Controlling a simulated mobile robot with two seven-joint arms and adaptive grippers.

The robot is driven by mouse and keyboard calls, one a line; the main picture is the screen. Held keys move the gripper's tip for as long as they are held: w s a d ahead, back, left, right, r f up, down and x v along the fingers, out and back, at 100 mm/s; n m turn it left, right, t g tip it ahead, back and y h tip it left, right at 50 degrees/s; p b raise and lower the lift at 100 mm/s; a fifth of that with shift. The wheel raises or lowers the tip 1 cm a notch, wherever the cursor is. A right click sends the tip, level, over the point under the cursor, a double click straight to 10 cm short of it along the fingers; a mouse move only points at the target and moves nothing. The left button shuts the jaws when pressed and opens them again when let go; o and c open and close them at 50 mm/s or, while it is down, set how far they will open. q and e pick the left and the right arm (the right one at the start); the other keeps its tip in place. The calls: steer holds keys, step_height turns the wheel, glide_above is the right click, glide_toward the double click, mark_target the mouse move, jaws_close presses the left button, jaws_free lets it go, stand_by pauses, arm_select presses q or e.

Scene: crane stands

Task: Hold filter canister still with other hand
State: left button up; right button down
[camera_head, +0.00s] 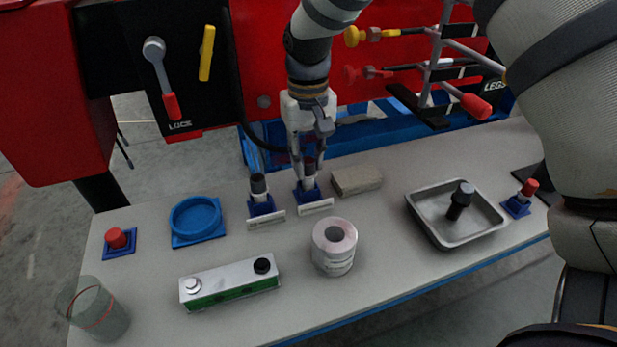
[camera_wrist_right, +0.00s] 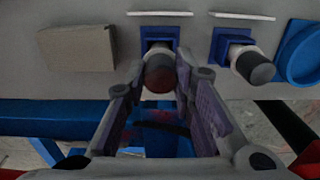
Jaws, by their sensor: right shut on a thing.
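My right gripper (camera_head: 308,165) comes down from the top of the head view, fingers pointing down. It is shut on a dark canister (camera_head: 309,181), which stands upright in a blue holder with a white label. In the right wrist view the canister (camera_wrist_right: 160,75) sits between the two fingers (camera_wrist_right: 163,95), its top reddish-dark. A similar dark canister with a grey band (camera_head: 259,187) stands in the blue holder beside it, untouched; it also shows in the wrist view (camera_wrist_right: 250,62). I cannot tell which is named the filter canister. My left gripper is not in view.
A tan block (camera_head: 357,180) lies close right of the gripper. A metal tray (camera_head: 433,222) holds a black part (camera_head: 461,200). A white roll (camera_head: 335,258), green-and-silver box (camera_head: 230,286), blue ring dish (camera_head: 196,237) and clear cup (camera_head: 95,312) stand on the table.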

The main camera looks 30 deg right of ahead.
steer(key=shift+r+p, duration=0.55)
steer(key=shift+r, duration=1.85)
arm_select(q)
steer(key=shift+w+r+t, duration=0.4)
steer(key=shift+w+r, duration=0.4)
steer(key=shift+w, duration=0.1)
arm_select(e)
steer(key=shift+s+f, duration=0.1)
